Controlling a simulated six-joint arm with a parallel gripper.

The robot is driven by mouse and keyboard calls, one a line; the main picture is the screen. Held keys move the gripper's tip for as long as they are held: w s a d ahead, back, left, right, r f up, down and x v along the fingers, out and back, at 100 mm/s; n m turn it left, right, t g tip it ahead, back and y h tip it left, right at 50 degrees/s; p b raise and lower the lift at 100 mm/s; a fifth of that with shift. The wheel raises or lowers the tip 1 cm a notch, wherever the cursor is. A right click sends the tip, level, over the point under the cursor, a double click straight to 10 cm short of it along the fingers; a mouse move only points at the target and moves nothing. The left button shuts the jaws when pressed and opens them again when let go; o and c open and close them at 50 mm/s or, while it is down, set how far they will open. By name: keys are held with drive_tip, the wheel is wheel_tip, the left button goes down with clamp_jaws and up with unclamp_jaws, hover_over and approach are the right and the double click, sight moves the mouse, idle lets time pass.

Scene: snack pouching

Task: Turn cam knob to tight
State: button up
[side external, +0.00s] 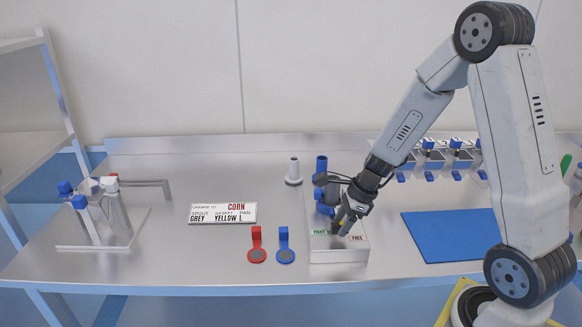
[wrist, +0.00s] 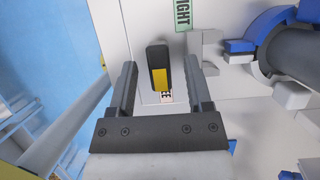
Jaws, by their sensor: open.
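The cam knob (wrist: 157,62) is a black bar with a yellow mark on its lower part. It stands between my gripper's two fingers, with visible gaps on both sides. The yellow end points at the FREE label (wrist: 167,96), which is partly covered. The green TIGHT label (wrist: 183,14) is at the top of the wrist view. My gripper (wrist: 160,74) is open around the knob. In the side view my gripper (side external: 341,226) is low over the front of the white block (side external: 339,256), between the TIGHT label (side external: 319,232) and the FREE label (side external: 357,238). It hides most of the knob there.
A grey tube in a blue collar (wrist: 262,36) is right of my fingers. A sign (side external: 222,213), a blue mat (side external: 450,236) and a fixture (side external: 100,215) are further off.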

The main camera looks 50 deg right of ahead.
drive_tip(key=shift+w+f, duration=0.1)
drive_tip(key=shift+f, duration=0.15)
clamp_jaws()
